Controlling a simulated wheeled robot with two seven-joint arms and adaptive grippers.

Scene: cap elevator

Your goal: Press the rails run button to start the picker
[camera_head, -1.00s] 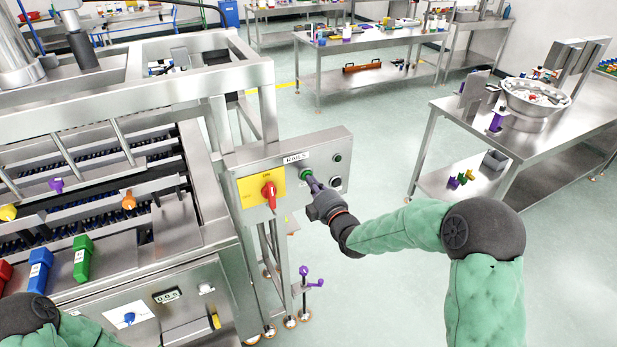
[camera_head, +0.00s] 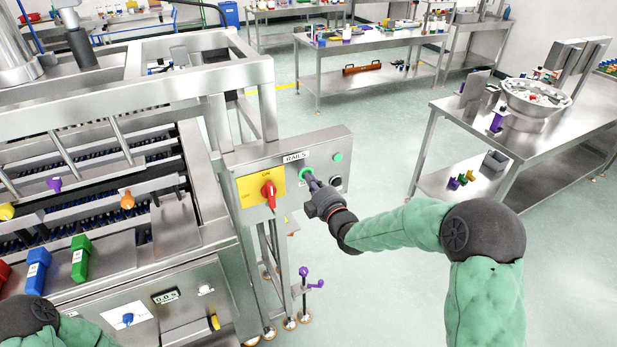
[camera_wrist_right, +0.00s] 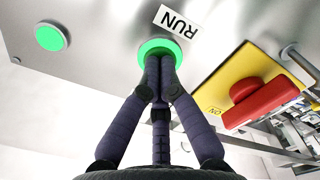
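The steel control box (camera_head: 318,149) labelled RAILS stands at the right of the machine. Its green rails run button (camera_head: 304,173) glows; in the right wrist view the button (camera_wrist_right: 157,47) sits beside a RUN label (camera_wrist_right: 176,22). My right gripper (camera_head: 310,178) has its fingers together, with nothing held between them. Its fingertips are at the button and cover part of it; the wrist view shows them touching or nearly touching its face. A round green lamp (camera_head: 338,157) on the box is lit. My left gripper is out of view; only part of that arm shows at bottom left.
A red rotary switch (camera_head: 269,194) on a yellow plate is left of the button. A dark button (camera_head: 336,181) sits below the lamp. A purple-knobbed stand (camera_head: 304,285) is below the box. A steel table (camera_head: 540,135) with a bowl stands at right, with clear floor between.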

